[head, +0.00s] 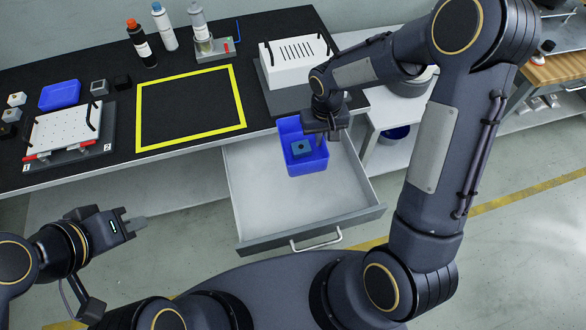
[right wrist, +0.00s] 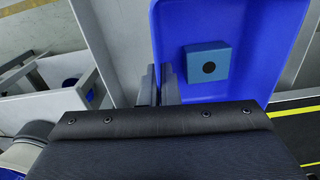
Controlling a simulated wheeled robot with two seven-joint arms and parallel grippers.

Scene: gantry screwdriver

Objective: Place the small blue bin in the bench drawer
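The small blue bin (head: 293,131) is over the back right part of the open bench drawer (head: 262,203). I cannot tell whether it touches the drawer floor. A dark blue block with a round hole (head: 302,149) lies inside the bin; it also shows in the right wrist view (right wrist: 207,62). My right gripper (head: 325,134) is at the bin's right side. In the right wrist view its fingers (right wrist: 159,86) are on either side of the bin's wall (right wrist: 158,40), shut on it. My left gripper (head: 136,223) is away from the drawer, at the lower left, with nothing visible in it.
The drawer's front has a light handle (head: 316,240); its floor is bare left of the bin. The bench (head: 190,110) carries a yellow-framed area, a white box (head: 293,62), bottles, another blue bin (head: 60,95) and a white plate fixture (head: 66,133). A white shelf stands right.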

